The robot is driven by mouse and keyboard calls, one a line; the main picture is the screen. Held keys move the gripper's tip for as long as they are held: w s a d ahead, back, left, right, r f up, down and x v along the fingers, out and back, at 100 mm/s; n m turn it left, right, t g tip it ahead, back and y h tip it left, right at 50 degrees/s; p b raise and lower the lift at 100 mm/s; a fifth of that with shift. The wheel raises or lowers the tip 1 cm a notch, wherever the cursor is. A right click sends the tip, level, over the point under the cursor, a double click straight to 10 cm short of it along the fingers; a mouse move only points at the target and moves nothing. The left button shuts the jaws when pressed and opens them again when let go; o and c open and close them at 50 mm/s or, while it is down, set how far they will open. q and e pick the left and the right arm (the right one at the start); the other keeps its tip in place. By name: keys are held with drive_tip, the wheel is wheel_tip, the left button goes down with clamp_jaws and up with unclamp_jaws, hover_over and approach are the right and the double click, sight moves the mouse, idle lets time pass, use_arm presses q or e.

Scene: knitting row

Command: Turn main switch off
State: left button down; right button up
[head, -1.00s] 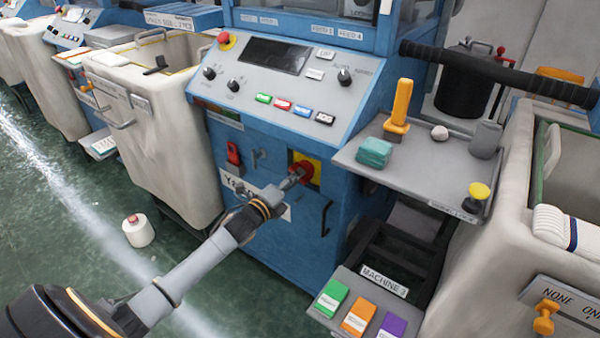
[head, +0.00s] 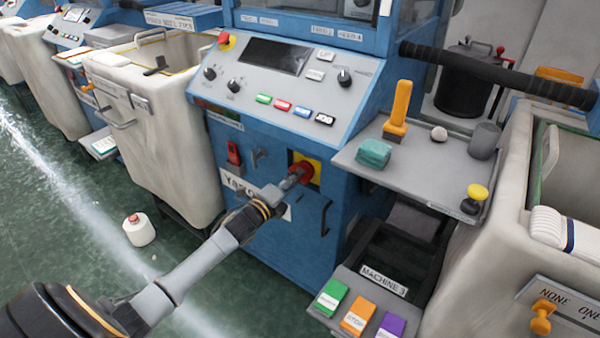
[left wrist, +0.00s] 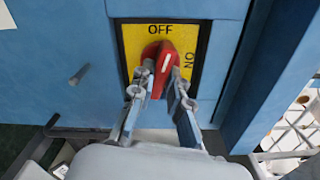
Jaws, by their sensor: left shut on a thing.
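The main switch is a red rotary knob (left wrist: 166,62) on a yellow plate (left wrist: 133,38), set in the blue machine front. The plate reads OFF at the top and ON at the right in the left wrist view. The knob's white mark points up, leaning slightly right, nearer OFF than ON. My left gripper (left wrist: 160,88) is shut on the knob, one finger on each side. In the head view the red knob (head: 306,171) is partly covered by my left gripper (head: 293,177). My right gripper is not in view.
Left of the switch are a small red switch (head: 233,153) and a metal peg (left wrist: 78,75). The sloped control panel (head: 285,90) is above. A grey shelf (head: 405,172) with small items juts out at right. A cream bin (head: 160,150) stands at left.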

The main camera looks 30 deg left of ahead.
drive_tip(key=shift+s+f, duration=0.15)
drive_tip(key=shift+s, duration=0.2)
use_arm(q)
drive_tip(key=shift+n+p, duration=0.55)
drive_tip(key=shift+n, duration=0.75)
drive_tip(key=c, duration=1.6)
unclamp_jaws()
drive_tip(key=shift+o, duration=0.2)
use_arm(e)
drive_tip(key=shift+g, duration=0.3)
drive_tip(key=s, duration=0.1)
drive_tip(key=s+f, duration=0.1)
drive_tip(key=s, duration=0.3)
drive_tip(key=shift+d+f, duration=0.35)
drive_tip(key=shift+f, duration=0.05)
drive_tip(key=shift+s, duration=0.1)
use_arm(q)
drive_tip(key=s+p, duration=0.3)
drive_tip(key=s, duration=0.3)
drive_tip(key=shift+a, duration=0.25)
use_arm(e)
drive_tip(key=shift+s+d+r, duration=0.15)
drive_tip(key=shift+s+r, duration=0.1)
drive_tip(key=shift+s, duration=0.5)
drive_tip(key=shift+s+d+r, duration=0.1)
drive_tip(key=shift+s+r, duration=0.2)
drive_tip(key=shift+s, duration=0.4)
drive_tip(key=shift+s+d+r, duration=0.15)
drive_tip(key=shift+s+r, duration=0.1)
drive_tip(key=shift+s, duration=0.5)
